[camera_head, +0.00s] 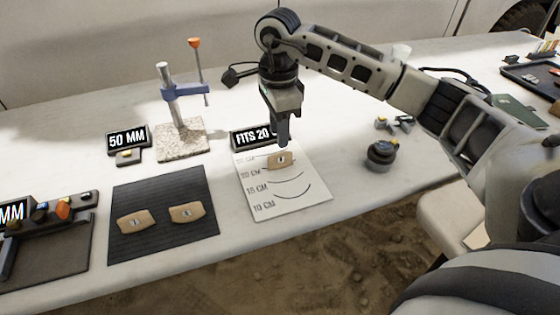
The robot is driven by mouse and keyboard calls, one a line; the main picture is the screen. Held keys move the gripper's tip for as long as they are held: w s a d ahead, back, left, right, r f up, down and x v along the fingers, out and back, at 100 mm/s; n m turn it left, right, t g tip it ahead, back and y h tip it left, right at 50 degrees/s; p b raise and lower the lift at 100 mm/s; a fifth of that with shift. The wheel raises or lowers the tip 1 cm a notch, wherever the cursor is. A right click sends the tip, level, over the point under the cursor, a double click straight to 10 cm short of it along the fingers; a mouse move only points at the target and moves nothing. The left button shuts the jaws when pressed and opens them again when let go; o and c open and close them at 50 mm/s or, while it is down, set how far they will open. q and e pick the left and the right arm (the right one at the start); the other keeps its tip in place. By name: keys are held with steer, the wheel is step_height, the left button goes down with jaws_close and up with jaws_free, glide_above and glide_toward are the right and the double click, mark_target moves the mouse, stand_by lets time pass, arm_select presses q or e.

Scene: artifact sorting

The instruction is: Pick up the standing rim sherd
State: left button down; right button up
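A tan rim sherd (273,162) with a small white label is on the white arc chart (287,198), near its upper arc lines; it looks upright, facing me. My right gripper (283,142) points down just above the sherd, with a small gap between its fingertips and the sherd's top edge in the picture. Its fingers overlap into one narrow shape, so I cannot see whether they are apart. Two similar tan sherds lie on the dark ribbed mat, the left sherd (127,223) and the right sherd (181,217). My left gripper is out of view.
A "FITS 20" sign (247,138) stands behind the chart. A stand with a blue clamp (186,92) on a speckled base and a "50 MM" sign (127,137) are farther left. A dark round object (379,157) is right of the chart. The dark mat (160,245) lies left.

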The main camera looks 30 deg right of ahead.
mark_target(280, 153)
step_height(280, 153, down, 3)
steer(key=shift+r, duration=0.1)
steer(key=shift+w+d+f, duration=0.1)
steer(key=shift+d+f, duration=0.05)
steer(key=shift+f, duration=0.75)
steer(key=shift+w+d+f, duration=0.1)
steer(key=shift+f, duration=0.75)
steer(key=shift+w+d+f, duration=0.1)
steer(key=shift+d+f, duration=0.05)
steer(key=shift+f, duration=0.75)
jaws_close()
